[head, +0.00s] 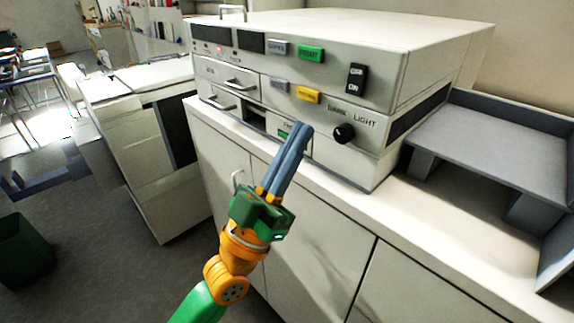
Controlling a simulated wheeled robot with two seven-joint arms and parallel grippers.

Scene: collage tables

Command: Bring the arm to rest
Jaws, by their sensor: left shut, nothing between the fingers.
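My left gripper (299,142) shows in the middle of the head view, with its green and orange arm coming up from the bottom. Its two blue-grey fingers are shut together with nothing between them. The fingertips are in front of the lower front of a white copier (410,50), and I cannot tell whether they touch it. The fingers hide part of the copier's lower front, beside a small green button. My right gripper is not in view.
The copier stands on a white cabinet (310,240) with a handle. A grey tray (490,150) lies to its right. A white unit (150,150) stands at the left. A dark green bin (22,250) is on the floor at the far left. Grey floor is clear between them.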

